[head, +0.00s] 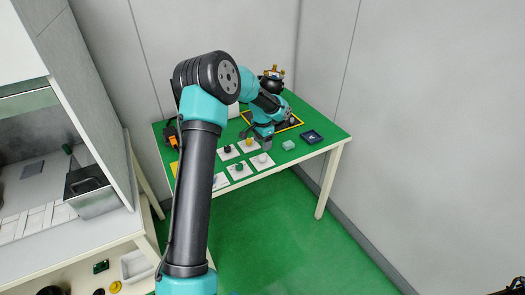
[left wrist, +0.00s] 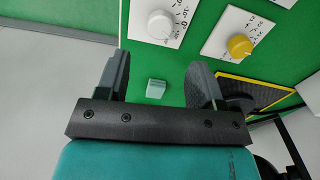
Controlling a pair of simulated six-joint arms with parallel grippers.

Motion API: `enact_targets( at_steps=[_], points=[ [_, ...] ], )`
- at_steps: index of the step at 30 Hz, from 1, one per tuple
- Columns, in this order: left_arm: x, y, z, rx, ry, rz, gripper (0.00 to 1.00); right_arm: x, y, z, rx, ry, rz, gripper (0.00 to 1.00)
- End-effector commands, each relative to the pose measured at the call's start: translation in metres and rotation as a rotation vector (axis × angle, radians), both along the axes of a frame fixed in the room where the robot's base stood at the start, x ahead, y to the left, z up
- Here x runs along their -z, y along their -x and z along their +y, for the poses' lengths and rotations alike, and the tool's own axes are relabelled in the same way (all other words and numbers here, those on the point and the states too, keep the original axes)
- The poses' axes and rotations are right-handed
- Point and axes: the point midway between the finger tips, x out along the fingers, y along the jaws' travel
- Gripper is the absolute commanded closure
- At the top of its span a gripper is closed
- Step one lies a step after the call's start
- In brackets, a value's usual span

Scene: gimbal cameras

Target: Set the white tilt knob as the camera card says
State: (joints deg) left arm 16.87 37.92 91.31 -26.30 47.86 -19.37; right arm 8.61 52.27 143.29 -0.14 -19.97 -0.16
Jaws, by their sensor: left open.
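The white tilt knob (left wrist: 160,24) sits on a white dial plate with dark marks, at the top of the left wrist view. It also shows in the head view (head: 262,159), at the right of the front row of dials. My left gripper (left wrist: 158,82) is open and empty, its fingers spread below the white knob in the left wrist view and apart from it. In the head view my left gripper (head: 264,143) hangs over the table close to the dials. I cannot read the knob's setting. I cannot make out a camera card.
A yellow knob (left wrist: 240,45) stands beside the white one; a black (head: 228,149) and a green knob (head: 239,167) are near. A black device (head: 271,83) stands at the back.

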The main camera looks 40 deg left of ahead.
Motion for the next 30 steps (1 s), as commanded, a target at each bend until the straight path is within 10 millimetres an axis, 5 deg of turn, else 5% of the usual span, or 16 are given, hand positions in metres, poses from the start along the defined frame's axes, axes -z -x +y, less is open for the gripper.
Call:
enact_targets(
  at_steps=[9, 15, 30],
  points=[
    [-0.062, -0.001, 0.000, 0.000, -0.001, -0.004, 0.39, 0.000, 0.000, 0.000, 0.000, 0.000, 0.000, 0.56],
    [-0.087, 0.000, 0.000, 0.002, -0.001, -0.001, 0.39, 0.000, 0.000, 0.000, 0.000, 0.000, 0.000, 0.56],
    [-0.092, 0.000, 0.000, 0.001, 0.000, 0.000, 0.39, 0.000, 0.000, 0.000, 0.000, 0.000, 0.000, 0.56]
  ],
)
